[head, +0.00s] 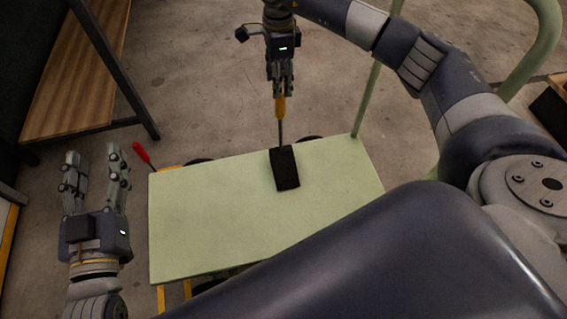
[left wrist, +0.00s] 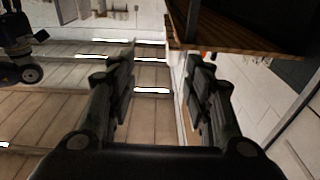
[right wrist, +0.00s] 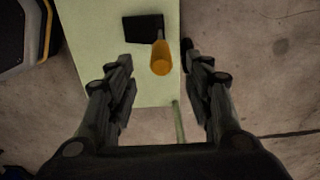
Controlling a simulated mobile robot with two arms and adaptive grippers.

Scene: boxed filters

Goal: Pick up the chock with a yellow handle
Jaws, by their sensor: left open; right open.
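The chock is a black block (head: 284,168) on the light green cart top, near its far edge. Its thin rod rises to a yellow handle (head: 280,107). My right gripper (head: 280,92) is at the upper end of the handle, pointing down at it. In the right wrist view the yellow handle (right wrist: 160,59) shows end-on between the open fingertips, with a gap on each side, and the black block (right wrist: 143,28) lies beyond. My left gripper (head: 97,165) is open and empty, left of the cart. The left wrist view shows nothing between its fingers (left wrist: 160,75).
The green cart top (head: 220,220) is otherwise bare. A red handle (head: 142,153) sticks up at the cart's far left corner. A wooden-topped table (head: 75,75) stands at the upper left. A green rail (head: 367,95) rises at the cart's right side.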

